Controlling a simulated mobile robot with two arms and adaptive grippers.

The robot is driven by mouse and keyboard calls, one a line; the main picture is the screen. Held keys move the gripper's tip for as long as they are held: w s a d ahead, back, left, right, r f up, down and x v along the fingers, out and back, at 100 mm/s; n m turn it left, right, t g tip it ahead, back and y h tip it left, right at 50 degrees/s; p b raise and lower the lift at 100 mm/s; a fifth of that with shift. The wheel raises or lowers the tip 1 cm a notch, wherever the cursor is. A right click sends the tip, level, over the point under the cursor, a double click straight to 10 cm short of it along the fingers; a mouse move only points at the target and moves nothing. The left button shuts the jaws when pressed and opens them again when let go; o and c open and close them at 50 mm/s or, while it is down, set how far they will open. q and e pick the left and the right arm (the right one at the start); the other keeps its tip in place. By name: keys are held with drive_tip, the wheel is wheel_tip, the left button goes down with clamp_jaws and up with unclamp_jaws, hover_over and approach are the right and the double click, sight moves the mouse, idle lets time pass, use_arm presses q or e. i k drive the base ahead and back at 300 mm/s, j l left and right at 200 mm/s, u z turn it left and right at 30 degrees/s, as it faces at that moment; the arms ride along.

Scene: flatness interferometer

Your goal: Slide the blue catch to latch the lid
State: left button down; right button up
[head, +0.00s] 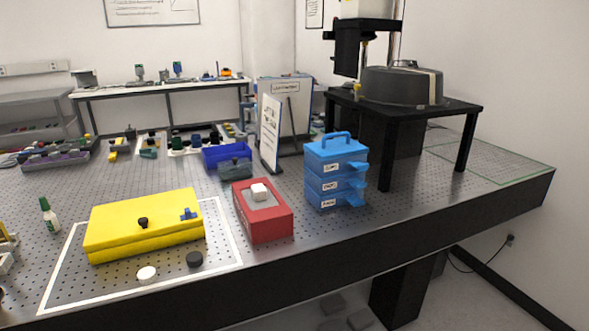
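A yellow case with a closed-looking lid (130,222) lies on the perforated table inside a white outlined rectangle. A small blue catch (188,214) sits on the right part of its top, near the front edge. A small black knob (143,222) stands on the lid to the left of the catch. I cannot tell from this distance whether the catch is latched. Neither of my grippers shows in the head view.
A white disc (147,274) and a black disc (194,259) lie in front of the case. A red box (265,228) with a white block stands right of it, then blue stacked drawers (322,180). A small green-and-white bottle (48,214) stands left.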

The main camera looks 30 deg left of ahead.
sight(188, 215)
drive_tip(key=u, duration=1.85)
